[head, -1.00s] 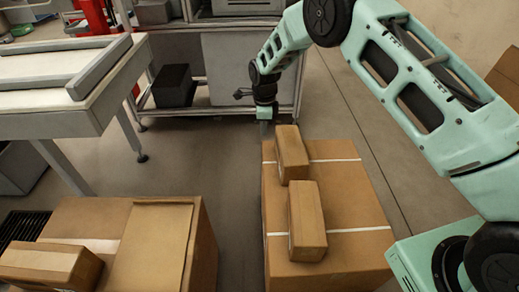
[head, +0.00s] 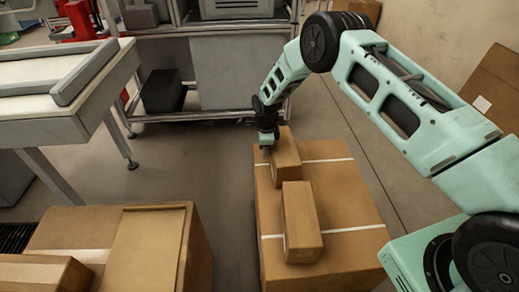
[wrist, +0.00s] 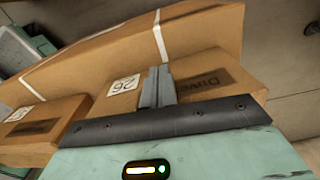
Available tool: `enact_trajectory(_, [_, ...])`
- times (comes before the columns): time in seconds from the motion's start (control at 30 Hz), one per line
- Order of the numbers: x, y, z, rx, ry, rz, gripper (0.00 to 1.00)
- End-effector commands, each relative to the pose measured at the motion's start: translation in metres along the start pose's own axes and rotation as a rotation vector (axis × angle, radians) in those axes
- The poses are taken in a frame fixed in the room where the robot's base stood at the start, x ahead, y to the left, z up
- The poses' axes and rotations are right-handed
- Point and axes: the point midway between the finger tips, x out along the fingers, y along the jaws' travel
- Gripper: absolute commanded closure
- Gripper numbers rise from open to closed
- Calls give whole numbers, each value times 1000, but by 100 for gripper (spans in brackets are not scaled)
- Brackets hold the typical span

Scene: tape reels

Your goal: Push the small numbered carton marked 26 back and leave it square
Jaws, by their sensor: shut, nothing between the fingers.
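The carton marked 26 (wrist: 124,84) is a small brown box with a white number label and a dark printed word on its near face. In the head view this carton (head: 287,160) lies on top of a large taped box (head: 345,198), toward its far left. My gripper (wrist: 156,72) is shut and empty, its fingertips in front of the labelled face, between label and print. In the head view my gripper (head: 266,148) is beside the carton's left face. I cannot tell whether it touches. It partly hides the carton.
A second small carton (head: 302,222) lies nearer on the same box; its label also shows at left in the wrist view (wrist: 20,114). Another large box (head: 150,250) stands at lower left. A white-topped table (head: 60,92) is at left, with clear floor between.

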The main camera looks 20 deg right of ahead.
Motion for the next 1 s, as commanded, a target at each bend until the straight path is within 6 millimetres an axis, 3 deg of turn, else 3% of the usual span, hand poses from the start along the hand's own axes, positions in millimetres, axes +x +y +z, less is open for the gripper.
enact_trajectory(0.33, [0, 0, -2, -1, 0, 1, 100])
enact_trajectory(0.47, [-2, 0, -15, 0, 1, 3, 100])
enact_trajectory(0.9, [-2, 0, -141, 4, 1, 2, 100])
enact_trajectory(1.0, [-1, 0, -162, 3, 0, 2, 100])
